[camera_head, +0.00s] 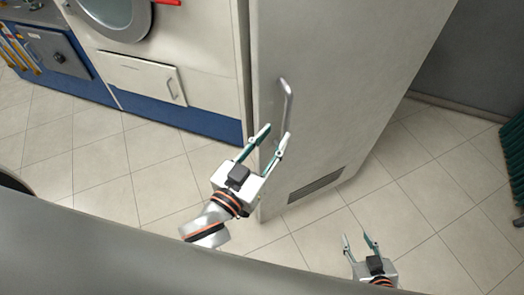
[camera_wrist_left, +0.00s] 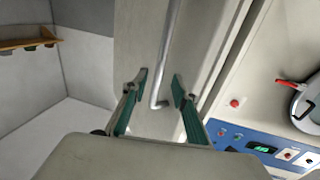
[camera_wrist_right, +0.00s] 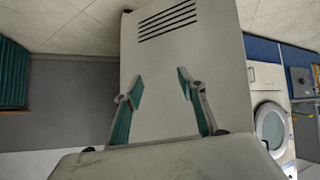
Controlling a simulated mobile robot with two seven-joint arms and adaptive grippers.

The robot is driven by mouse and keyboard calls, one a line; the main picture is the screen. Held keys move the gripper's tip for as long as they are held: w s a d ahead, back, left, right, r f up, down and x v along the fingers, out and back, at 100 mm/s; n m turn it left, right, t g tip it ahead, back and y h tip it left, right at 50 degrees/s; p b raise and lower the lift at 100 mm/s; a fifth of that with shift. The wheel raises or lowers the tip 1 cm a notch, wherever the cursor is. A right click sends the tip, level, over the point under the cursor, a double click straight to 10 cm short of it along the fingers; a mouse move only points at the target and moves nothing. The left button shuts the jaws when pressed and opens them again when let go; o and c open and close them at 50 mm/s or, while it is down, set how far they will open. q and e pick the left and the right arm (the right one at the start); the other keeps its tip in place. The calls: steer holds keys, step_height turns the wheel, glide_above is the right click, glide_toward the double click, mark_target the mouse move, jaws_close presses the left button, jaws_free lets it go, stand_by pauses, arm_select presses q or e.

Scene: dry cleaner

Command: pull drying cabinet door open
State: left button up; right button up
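The drying cabinet door (camera_head: 335,75) is a tall pale grey panel in the head view, with a vertical metal bar handle (camera_head: 288,100) and a vent grille low down. It looks shut. My left gripper (camera_head: 272,138) is open at the lower end of the handle. In the left wrist view the handle (camera_wrist_left: 169,55) hangs between the open fingers of my left gripper (camera_wrist_left: 161,88), its bent lower end near the fingertips; I cannot tell if they touch. My right gripper (camera_head: 357,242) is open and empty, low and to the right. In the right wrist view it faces the cabinet (camera_wrist_right: 160,75).
A washing machine (camera_head: 165,65) with a round door and blue base stands left of the cabinet. A dark green ribbed object (camera_head: 514,155) is at the far right. Tiled floor (camera_head: 425,195) lies clear right of the cabinet. A grey surface (camera_head: 110,255) crosses the lower left foreground.

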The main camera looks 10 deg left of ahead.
arm_select(q)
steer(key=shift+v, duration=2.6)
steer(key=shift+c, duration=0.4)
